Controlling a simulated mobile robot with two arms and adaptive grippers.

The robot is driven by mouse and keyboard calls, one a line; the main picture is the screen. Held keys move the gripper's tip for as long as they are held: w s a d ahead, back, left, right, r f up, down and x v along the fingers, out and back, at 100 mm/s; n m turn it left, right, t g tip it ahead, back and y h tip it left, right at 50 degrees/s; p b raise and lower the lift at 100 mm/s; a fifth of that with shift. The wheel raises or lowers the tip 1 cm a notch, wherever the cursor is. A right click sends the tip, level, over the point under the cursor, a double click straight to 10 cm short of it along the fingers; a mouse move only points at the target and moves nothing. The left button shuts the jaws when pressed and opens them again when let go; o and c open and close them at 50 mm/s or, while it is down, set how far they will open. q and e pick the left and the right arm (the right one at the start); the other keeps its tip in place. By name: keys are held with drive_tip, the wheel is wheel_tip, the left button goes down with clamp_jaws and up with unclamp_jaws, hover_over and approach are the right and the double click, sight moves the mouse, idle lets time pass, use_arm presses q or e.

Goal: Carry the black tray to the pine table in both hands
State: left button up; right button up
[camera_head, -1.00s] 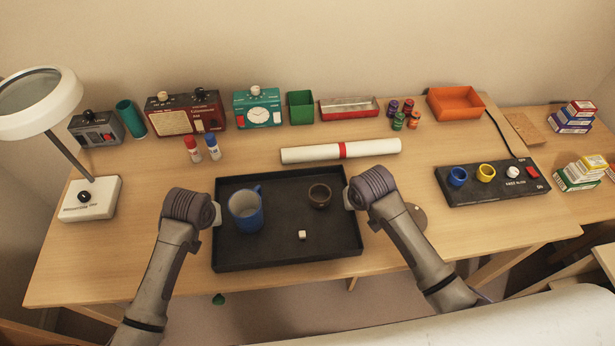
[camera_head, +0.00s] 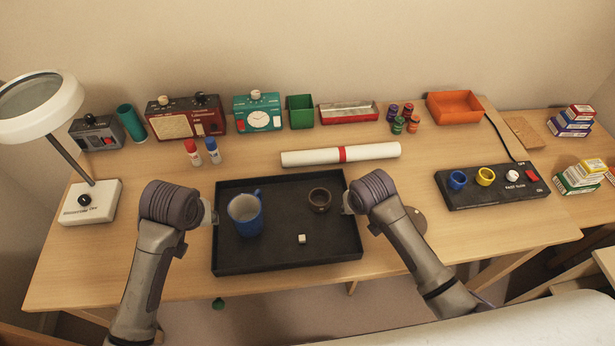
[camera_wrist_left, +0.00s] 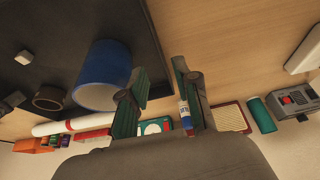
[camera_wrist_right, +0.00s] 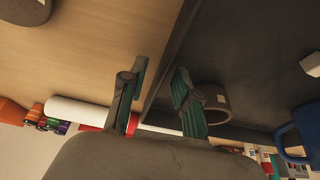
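The black tray (camera_head: 290,262) lies on the desk near its front edge. It holds a blue mug (camera_head: 246,213), a small dark brown cup (camera_head: 320,199) and a small white cube (camera_head: 302,239). My left gripper (camera_head: 211,212) is at the tray's left wall; in the left wrist view its open fingers (camera_wrist_left: 160,88) are on either side of the rim. My right gripper (camera_head: 347,203) is at the right wall; in the right wrist view its open fingers (camera_wrist_right: 158,90) straddle the rim, with gaps showing. I cannot tell which surface is the pine table.
A white roll with a red band (camera_head: 341,154) lies behind the tray. A black control panel (camera_head: 492,184) is to the right, a magnifier lamp (camera_head: 90,200) to the left. Radios, bins and jars line the back. A lower side table (camera_head: 590,207) with small boxes stands at the right.

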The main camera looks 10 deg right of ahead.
drive_tip(key=shift+s+r, duration=0.1)
drive_tip(key=shift+r, duration=0.15)
use_arm(q)
drive_tip(key=v, duration=0.3)
use_arm(e)
drive_tip(key=v, duration=1.1)
drive_tip(key=shift+r, duration=0.25)
